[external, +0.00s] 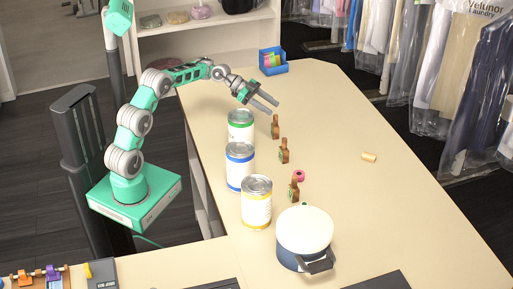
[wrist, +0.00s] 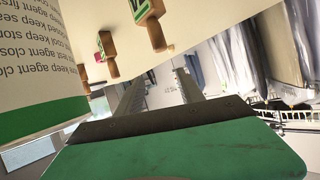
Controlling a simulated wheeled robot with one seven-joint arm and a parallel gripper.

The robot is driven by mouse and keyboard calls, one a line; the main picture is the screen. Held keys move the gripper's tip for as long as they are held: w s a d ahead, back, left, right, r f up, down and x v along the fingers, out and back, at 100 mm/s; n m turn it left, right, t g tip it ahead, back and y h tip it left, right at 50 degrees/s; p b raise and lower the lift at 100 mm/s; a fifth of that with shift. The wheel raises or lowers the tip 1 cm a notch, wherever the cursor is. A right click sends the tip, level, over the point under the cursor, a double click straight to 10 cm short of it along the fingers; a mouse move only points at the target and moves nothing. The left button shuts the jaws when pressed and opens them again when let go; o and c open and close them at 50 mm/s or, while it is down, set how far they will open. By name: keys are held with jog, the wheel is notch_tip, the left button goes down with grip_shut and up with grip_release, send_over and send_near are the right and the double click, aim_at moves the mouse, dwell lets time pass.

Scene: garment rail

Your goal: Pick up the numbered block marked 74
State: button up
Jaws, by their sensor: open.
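Several small brown wooden pieces with green-edged faces stand in a row on the counter: a far one (external: 275,127), a middle one (external: 284,151) and a near one (external: 293,190). I cannot read a 74 on any in the external view. In the wrist view, one wooden piece (wrist: 154,28) at the top shows part of a dark mark on a green-and-white face, cut by the frame edge. Another (wrist: 107,54) stands left of it. My gripper (external: 273,107) is open and empty, just beyond the far piece. Its two fingers (wrist: 158,92) also show in the wrist view.
Green (external: 240,127), blue (external: 239,167) and yellow (external: 256,203) labelled cans stand close left of the row. A white-lidded pot (external: 304,228) is nearer. A pink ring (external: 299,175), gold cylinder (external: 369,157) and blue bin (external: 276,70) are on the counter (external: 400,205). The right side is mostly clear.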

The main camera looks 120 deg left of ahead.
aim_at(275, 126)
notch_tip(275, 126, down, 5)
jog(key=s+a+t+b, duration=0.1)
jog(key=s, duration=0.1)
jog(key=shift+n+t, duration=0.3)
jog(key=shift+n, duration=0.1)
jog(key=p+x, duration=0.2)
jog(key=x, duration=0.5)
jog(key=shift+w+a, duration=0.15)
jog(key=shift+w, duration=0.15)
jog(key=shift+s, duration=0.1)
jog(key=shift+c, duration=0.3)
grip_shut()
